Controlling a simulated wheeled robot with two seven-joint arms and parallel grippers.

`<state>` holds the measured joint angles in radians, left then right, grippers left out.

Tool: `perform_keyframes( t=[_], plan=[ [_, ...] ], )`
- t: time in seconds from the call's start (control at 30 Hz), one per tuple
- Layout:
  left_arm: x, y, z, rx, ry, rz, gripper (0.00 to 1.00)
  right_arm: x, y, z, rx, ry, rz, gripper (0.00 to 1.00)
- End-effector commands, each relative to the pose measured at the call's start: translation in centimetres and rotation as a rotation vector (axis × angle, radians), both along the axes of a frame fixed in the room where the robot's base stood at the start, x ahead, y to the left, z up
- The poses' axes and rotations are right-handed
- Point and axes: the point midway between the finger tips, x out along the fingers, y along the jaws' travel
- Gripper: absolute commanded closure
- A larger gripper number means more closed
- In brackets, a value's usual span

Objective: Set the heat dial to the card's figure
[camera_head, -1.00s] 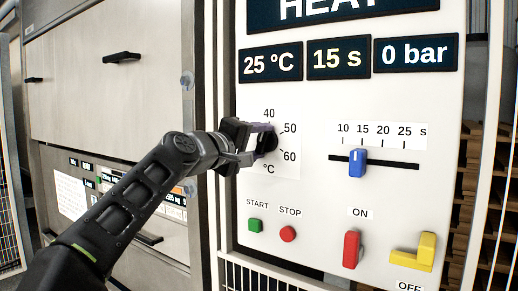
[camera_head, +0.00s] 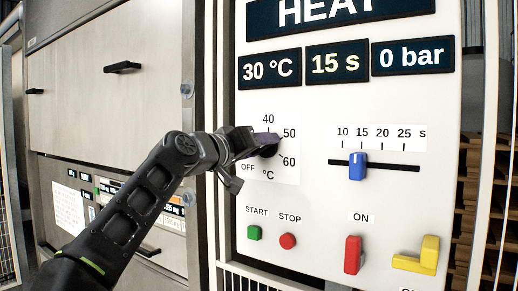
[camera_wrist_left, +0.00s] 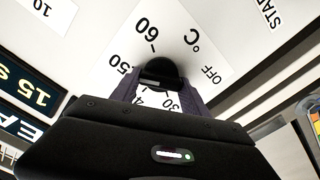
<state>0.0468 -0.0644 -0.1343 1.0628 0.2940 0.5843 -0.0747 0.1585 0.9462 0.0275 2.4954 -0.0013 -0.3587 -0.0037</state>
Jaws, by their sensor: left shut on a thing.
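The heat dial (camera_head: 268,150) is a black knob on a white scale plate marked OFF, 40, 50, 60 and °C. My left gripper (camera_head: 262,140) is shut on the dial, its fingers on either side of the knob and covering part of the scale. In the left wrist view the dark knob (camera_wrist_left: 160,70) sits between the fingers, with 30, 50, 60 and OFF readable around it. The temperature display (camera_head: 269,71) reads 30 °C. The card (camera_head: 70,204) may be the white sheet at the lower left; its figures are too small to read. My right gripper is not in view.
The panel also has a 15 s display (camera_head: 337,63), a 0 bar display (camera_head: 412,57), a blue slider (camera_head: 357,166), a green START button (camera_head: 254,233), a red STOP button (camera_head: 287,241), a red switch (camera_head: 352,254) and a yellow lever (camera_head: 418,256). Cabinet doors stand at left.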

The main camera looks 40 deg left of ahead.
Motion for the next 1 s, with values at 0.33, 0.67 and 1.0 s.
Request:
perform_keyframes(
  t=[0.33, 0.67, 1.0],
  plan=[
    [0.13, -0.08, -0.37, 0.008, 0.009, -0.003, 0.88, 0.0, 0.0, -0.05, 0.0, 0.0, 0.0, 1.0],
    [0.07, -0.04, -0.19, 0.007, 0.005, -0.002, 0.25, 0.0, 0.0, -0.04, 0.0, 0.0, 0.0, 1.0],
    [-0.43, 0.0, -0.06, 0.007, 0.001, 0.0, 0.25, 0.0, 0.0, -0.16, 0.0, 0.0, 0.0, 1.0]
  ],
)
